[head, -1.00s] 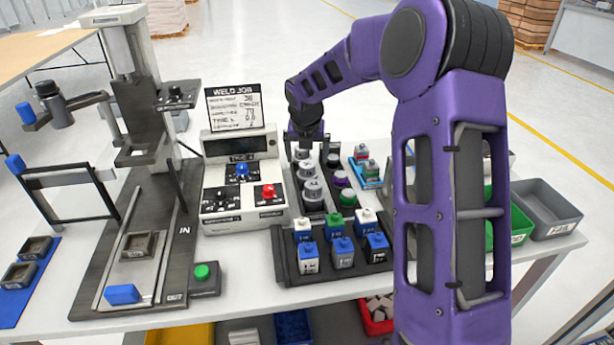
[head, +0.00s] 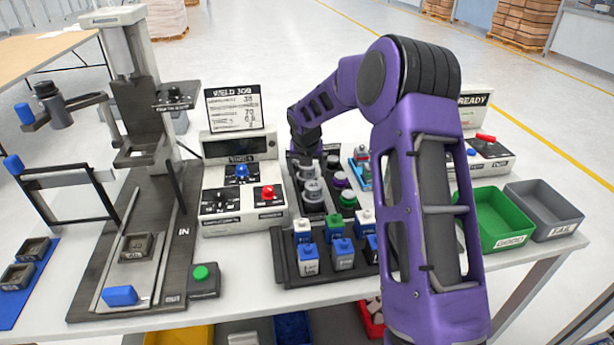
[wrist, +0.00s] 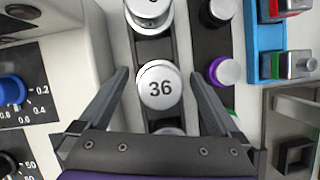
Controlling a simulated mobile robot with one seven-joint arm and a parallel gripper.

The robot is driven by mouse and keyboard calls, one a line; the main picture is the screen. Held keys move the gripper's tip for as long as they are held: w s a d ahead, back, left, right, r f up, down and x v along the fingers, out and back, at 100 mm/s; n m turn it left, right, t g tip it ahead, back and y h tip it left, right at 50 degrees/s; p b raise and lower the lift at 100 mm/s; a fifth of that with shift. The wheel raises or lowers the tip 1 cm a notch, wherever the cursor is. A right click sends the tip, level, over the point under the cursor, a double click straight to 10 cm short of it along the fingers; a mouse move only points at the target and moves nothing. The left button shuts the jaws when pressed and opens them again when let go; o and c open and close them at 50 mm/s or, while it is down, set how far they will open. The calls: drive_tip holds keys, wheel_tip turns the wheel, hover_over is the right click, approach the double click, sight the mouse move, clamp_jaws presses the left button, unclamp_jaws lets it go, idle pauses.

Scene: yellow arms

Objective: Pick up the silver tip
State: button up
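Silver round-topped pieces (head: 312,190) stand in a row in a dark rack on the table. In the wrist view one silver piece marked 36 (wrist: 160,86) lies between the fingers of my gripper (wrist: 158,73). The fingers are open, with a visible gap on each side of it. Another silver piece (wrist: 149,12) shows above it, and part of one below it is covered by the gripper body. In the head view my gripper (head: 303,155) is over the far end of the rack, its fingertips hard to make out.
A second rack row holds a black-topped piece (wrist: 217,12) and a purple-ringed piece (wrist: 224,71). The control box (head: 240,205) stands close on the left. Blue-, green- and white-topped blocks (head: 343,253) stand in front. A green bin (head: 497,220) is at the right.

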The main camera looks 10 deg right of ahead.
clamp_jaws()
idle(0.3)
